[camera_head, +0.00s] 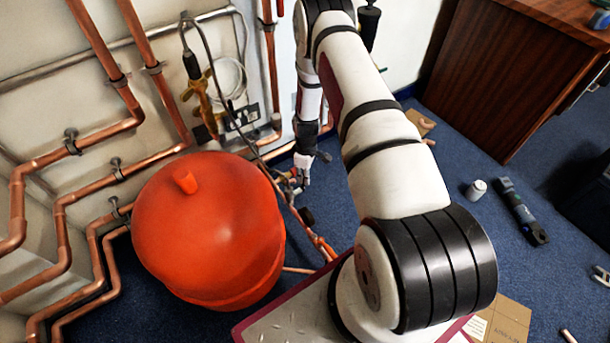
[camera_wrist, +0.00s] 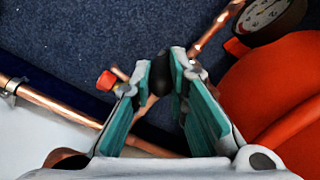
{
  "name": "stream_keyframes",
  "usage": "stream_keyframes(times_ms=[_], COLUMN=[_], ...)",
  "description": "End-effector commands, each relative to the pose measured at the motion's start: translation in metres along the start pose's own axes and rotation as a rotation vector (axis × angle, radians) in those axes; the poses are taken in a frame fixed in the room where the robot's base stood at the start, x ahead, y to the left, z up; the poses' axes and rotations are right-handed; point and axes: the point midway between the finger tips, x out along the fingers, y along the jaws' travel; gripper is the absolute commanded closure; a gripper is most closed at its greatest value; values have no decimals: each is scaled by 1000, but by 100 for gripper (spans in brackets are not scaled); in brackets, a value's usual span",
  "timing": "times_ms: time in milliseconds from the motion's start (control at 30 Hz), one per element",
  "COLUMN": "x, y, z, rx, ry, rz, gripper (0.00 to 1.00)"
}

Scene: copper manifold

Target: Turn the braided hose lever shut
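My gripper (camera_wrist: 164,62) points down toward the blue floor in the wrist view, its two teal-padded fingers standing apart. A dark rounded part (camera_wrist: 161,80) shows in the gap near the fingertips; I cannot tell whether they touch it. A small red knob (camera_wrist: 107,80) sits on a copper fitting left of the fingers. In the head view my gripper (camera_head: 303,172) is small, beside the pipe fittings (camera_head: 292,186) right of the red vessel. I cannot make out the braided hose or its lever for certain in either view.
The large red vessel (camera_head: 205,225) stands close left of my gripper, and also fills the right of the wrist view (camera_wrist: 275,90). A round gauge (camera_wrist: 265,15) is beside it. Copper pipes (camera_head: 110,60) line the wall. A wooden cabinet (camera_head: 510,70) stands at the right, with blue floor between.

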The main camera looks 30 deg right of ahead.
Motion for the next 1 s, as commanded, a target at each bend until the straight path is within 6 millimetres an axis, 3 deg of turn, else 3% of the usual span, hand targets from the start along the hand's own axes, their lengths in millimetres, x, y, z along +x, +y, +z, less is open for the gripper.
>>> stream_keyframes(times_ms=[1000], x=[4], y=[11], z=[-16], rx=[7], ry=[-220], rz=[-163], gripper=[100])
